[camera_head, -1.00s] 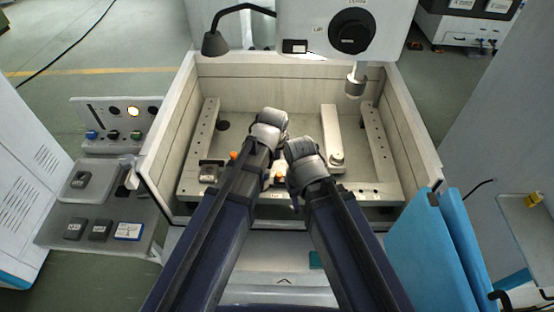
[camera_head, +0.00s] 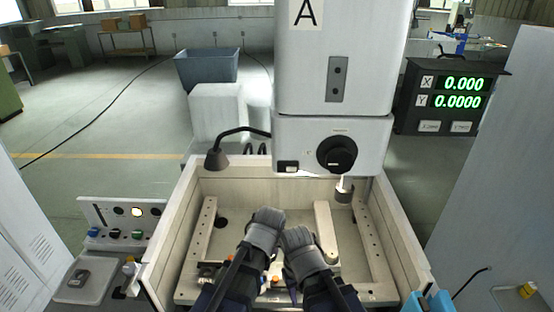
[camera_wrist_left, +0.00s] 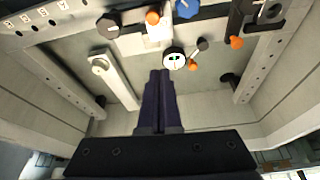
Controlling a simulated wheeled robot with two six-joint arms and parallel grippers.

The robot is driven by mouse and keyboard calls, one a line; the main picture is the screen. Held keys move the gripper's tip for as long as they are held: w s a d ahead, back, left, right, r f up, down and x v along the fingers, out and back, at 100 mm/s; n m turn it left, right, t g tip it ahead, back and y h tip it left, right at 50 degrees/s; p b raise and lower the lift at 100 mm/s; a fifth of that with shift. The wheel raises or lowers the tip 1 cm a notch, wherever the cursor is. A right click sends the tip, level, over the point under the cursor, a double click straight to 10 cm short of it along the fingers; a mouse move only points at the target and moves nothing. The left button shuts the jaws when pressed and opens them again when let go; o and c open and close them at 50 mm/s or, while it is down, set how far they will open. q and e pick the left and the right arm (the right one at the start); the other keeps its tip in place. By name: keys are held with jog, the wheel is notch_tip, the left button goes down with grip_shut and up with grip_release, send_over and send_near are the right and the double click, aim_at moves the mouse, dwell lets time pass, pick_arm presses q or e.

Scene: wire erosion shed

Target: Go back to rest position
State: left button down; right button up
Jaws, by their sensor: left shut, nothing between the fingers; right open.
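My left gripper (camera_head: 264,230) is over the middle of the open machine tub (camera_head: 160,244), with its dark wrist turned away from me. In the left wrist view its two dark fingers (camera_wrist_left: 159,88) lie together, with nothing between them. My right gripper (camera_head: 304,250) is just to the right of it and a little lower in the picture, close beside it over the tub. Its jaws are largely hidden behind the wrist, and it is open.
Light rails (camera_head: 327,228) lie in the tub. The left wrist view shows a dial gauge (camera_wrist_left: 174,59) and orange knobs (camera_wrist_left: 236,42) near the fingers. A machine head (camera_head: 336,80) with a nozzle (camera_head: 344,192) overhangs the back. A lamp (camera_head: 216,159) stands at back left.

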pick_arm(q)
jog(key=s+a+f+n+g, duration=0.15)
jog(key=s+a, duration=0.25)
jog(key=a, duration=0.4)
jog(key=s+a+m+g, duration=0.1)
jog(key=s+a+g, duration=0.1)
jog(key=s+a, duration=0.45)
jog(key=s+d+f+m+b, duration=0.1)
jog(key=d+f+b, duration=0.4)
jog(key=f+b, duration=0.2)
jog(key=s+d+f+m+y+b, duration=0.1)
jog(key=s+d+f+m+b, duration=0.1)
jog(key=d+f+b, duration=0.3)
notch_tip(320, 180, down, 3)
jog(key=b, duration=0.3)
jog(key=shift+s+f+g+y+b, duration=0.15)
jog(key=shift+s+g+y+b, duration=0.15)
jog(key=shift+g+b, duration=0.05)
pick_arm(e)
notch_tip(320, 180, down, 16)
jog(key=shift+r, duration=0.2)
